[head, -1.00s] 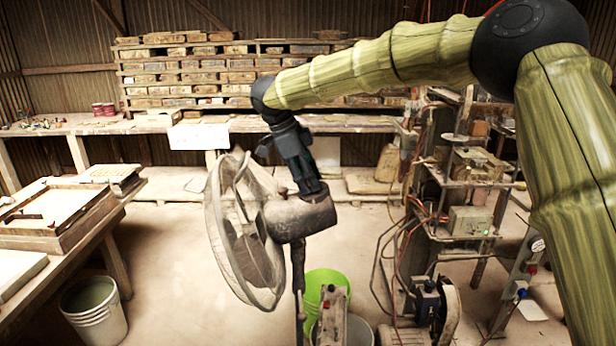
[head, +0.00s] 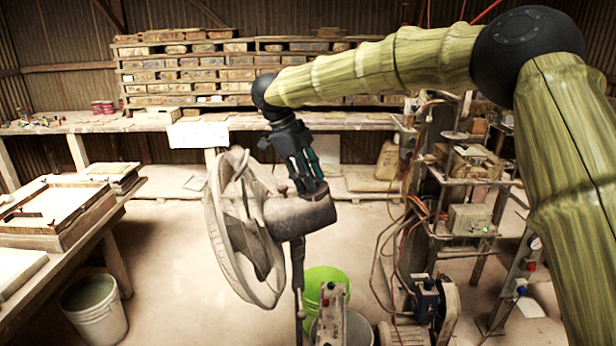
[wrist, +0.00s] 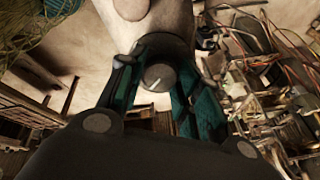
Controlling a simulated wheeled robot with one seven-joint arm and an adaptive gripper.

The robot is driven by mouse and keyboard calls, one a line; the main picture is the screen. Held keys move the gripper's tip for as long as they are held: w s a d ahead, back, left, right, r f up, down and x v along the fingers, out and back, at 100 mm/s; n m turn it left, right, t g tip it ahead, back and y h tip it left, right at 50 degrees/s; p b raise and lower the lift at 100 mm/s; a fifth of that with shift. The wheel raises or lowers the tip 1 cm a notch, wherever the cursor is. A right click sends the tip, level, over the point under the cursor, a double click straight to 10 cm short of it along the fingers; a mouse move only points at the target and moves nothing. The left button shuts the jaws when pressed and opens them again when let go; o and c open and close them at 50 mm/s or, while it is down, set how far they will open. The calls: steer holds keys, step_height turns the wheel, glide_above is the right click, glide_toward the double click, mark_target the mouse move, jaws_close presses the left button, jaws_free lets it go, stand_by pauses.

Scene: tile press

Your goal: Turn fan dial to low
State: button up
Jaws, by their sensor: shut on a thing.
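The pedestal fan (head: 245,225) stands in the middle of the head view, its dusty caged head facing left and its grey motor housing (head: 300,214) on the right. My gripper (head: 305,186) points down onto the top of this housing. In the wrist view the fan dial (wrist: 159,78) is a round dark knob with a pale pointer line on it. My gripper (wrist: 160,85) is shut on the dial, with one teal-sided finger on each side. The dial is hidden behind the fingers in the head view. I cannot read any setting marks.
A green bucket (head: 322,283) stands behind the fan's pole. The press machine (head: 470,220) with loose hoses is to the right. A worktable (head: 55,262) with trays and a white bucket (head: 95,310) are at the left. Open floor lies behind the fan.

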steer(key=shift+f, duration=0.1)
steer(key=o, duration=0.8)
steer(key=shift+o, duration=1.3)
steer(key=shift+w+f, duration=0.1)
steer(key=shift+w, duration=0.05)
steer(key=shift+r, duration=0.2)
steer(key=v, duration=1.1)
steer(key=shift+a+r, duration=0.2)
steer(key=shift+r, duration=0.15)
steer(key=shift+f, duration=0.1)
